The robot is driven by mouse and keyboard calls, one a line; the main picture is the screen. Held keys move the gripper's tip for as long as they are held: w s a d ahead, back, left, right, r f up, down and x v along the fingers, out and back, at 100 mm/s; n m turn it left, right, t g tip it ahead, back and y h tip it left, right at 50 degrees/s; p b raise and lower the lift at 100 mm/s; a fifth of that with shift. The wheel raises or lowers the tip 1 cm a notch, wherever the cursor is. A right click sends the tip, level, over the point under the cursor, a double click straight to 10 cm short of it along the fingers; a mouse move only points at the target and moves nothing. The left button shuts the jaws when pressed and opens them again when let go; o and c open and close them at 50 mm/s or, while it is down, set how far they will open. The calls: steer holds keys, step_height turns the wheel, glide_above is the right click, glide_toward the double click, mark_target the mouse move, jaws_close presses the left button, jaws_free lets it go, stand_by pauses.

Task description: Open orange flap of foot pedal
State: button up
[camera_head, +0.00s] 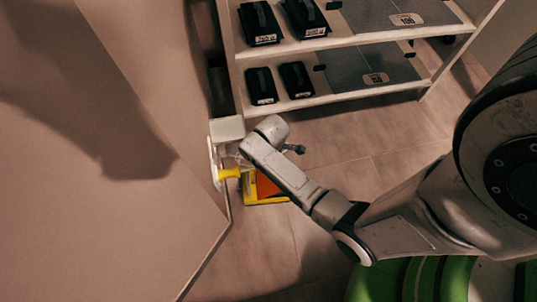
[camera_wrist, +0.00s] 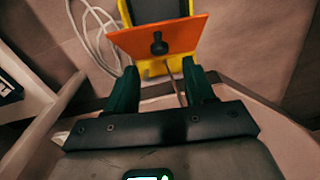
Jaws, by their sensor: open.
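The yellow foot pedal (camera_head: 262,200) is on the floor beside the pale wall panel, partly covered by my arm. Its orange flap (camera_head: 266,185) shows in the head view. In the wrist view the orange flap (camera_wrist: 185,36) crosses the yellow pedal (camera_wrist: 176,66), with a black knob (camera_wrist: 158,44) on its face and a dark pedal surface (camera_wrist: 152,10) behind it. My gripper (camera_wrist: 159,68) is open and empty, its two dark green fingers pointing at the flap's lower edge, one towards each side of the knob. I cannot tell whether either finger touches the flap.
A white cable (camera_wrist: 92,25) lies on the floor left of the pedal. A yellow fitting (camera_head: 229,174) and a white box (camera_head: 227,129) are at the wall panel (camera_head: 110,170). A white shelf (camera_head: 340,97) with black cases stands behind. Floor right of the pedal is clear.

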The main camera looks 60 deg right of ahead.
step_height(320, 180, down, 7)
steer(key=b, duration=0.3)
steer(key=shift+r, duration=0.15)
steer(key=shift+c, duration=0.5)
jaws_close()
